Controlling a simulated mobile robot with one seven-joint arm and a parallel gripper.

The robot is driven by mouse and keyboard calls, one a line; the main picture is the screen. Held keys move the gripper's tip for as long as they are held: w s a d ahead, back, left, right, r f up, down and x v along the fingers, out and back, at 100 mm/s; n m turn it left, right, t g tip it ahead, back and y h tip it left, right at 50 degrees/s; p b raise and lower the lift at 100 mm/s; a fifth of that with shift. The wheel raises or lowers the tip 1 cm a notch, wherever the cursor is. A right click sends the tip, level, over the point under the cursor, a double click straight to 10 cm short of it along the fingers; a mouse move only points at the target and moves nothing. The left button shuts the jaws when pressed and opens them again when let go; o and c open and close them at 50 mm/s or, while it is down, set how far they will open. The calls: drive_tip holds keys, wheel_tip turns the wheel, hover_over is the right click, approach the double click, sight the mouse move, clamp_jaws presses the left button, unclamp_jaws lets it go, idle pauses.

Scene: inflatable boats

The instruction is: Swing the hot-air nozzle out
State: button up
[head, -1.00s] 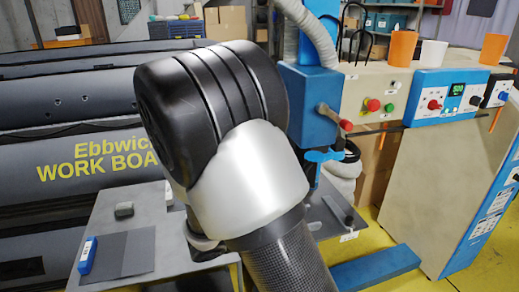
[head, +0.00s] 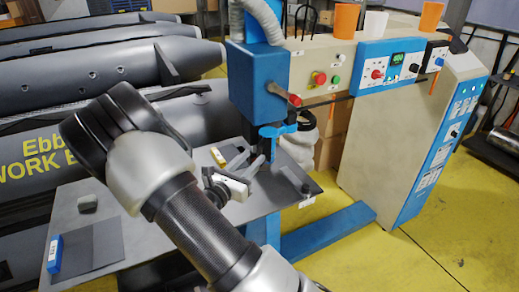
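The welding machine's blue head (head: 256,85) stands at the middle of the head view, with a grey hose running up from it. A lever with a red knob (head: 295,100) sticks out of its right side. A blue wing-shaped part (head: 284,130) sits below the head. The hot-air nozzle cannot be clearly made out among the dark parts under the head. My gripper (head: 246,162) is low over the grey table, just left of and below these parts. Its fingers look dark and blend with the parts behind, so their opening and any contact are unclear.
The grey table (head: 150,215) holds a blue-handled tool (head: 54,254), a dark sheet and a grey block. Grey inflatable tubes fill the left.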

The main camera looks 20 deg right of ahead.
sight(258, 152)
drive_tip(key=x, duration=0.5)
drive_tip(key=shift+w+d, duration=0.25)
drive_tip(key=shift+d, duration=0.05)
clamp_jaws()
